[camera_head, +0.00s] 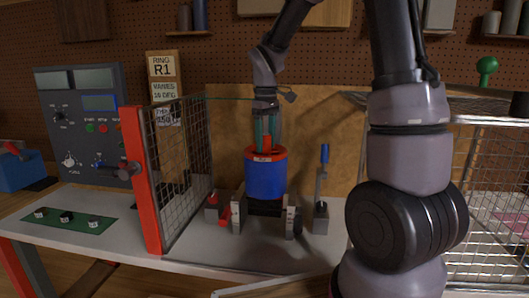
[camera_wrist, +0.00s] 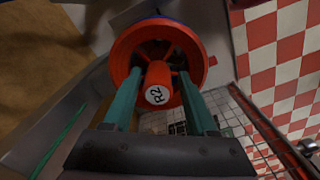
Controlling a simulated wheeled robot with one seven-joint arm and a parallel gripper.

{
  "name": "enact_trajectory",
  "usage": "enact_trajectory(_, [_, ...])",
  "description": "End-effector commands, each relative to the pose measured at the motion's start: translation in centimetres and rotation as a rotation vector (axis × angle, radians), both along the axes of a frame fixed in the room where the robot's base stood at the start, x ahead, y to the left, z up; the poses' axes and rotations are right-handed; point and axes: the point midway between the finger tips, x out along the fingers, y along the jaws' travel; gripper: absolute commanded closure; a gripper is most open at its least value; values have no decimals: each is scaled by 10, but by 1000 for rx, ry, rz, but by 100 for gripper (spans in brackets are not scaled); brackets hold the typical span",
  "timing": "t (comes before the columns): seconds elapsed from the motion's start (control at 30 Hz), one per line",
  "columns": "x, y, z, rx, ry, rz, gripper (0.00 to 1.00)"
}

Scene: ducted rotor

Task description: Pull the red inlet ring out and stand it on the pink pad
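The red inlet ring (camera_head: 266,154) sits on top of the blue duct (camera_head: 265,180), which stands on the bench. In the wrist view the red ring (camera_wrist: 118,60) has spokes and a red central hub (camera_wrist: 158,82) with a white label that seems to read R2. My gripper (camera_head: 267,138) points down over the ring. Its two teal fingers (camera_wrist: 158,80) stand apart, one on each side of the hub. I see a narrow gap rather than clear contact. I cannot make out the pink pad for certain; a pinkish patch (camera_head: 513,200) shows behind the right mesh.
An open red-framed mesh door (camera_head: 152,185) stands left of the duct. A blue-handled lever (camera_head: 323,170) stands close to its right. A mesh cage (camera_head: 497,190) is at the right.

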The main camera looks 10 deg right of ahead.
Motion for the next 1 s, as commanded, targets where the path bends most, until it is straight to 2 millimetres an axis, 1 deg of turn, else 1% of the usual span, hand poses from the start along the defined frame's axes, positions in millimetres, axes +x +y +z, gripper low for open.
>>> enact_trajectory(0.03, [-2,-1,-5,-4,11,0,96])
enact_trajectory(0.07, [-2,-2,-5,-4,11,0,100])
enact_trajectory(0.5, [-2,-1,-5,-3,10,1,100])
enact_trajectory(1.0, [-1,-1,6,-1,5,0,100])
